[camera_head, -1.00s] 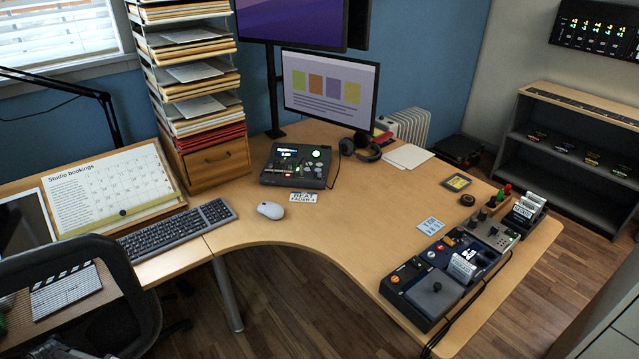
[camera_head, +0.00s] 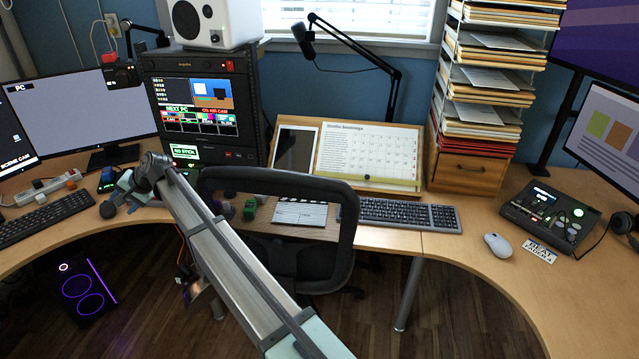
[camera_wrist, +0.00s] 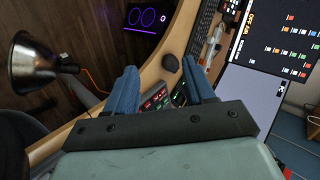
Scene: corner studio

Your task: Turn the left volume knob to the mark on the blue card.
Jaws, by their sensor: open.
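My gripper (camera_wrist: 161,88) is open in the wrist view, its two blue fingers apart with nothing held. Between and beyond the fingers is a dark panel with red and green lit buttons (camera_wrist: 157,102); I cannot tell whether the fingers touch it. In the head view my arm reaches to the left part of the desk, and the fingers are hard to make out there. I cannot pick out the left volume knob in either current view.
A metal lamp (camera_wrist: 38,62) hangs at left in the wrist view. A monitor (camera_head: 85,112), rack (camera_head: 200,105) and chair (camera_head: 335,265) crowd the area.

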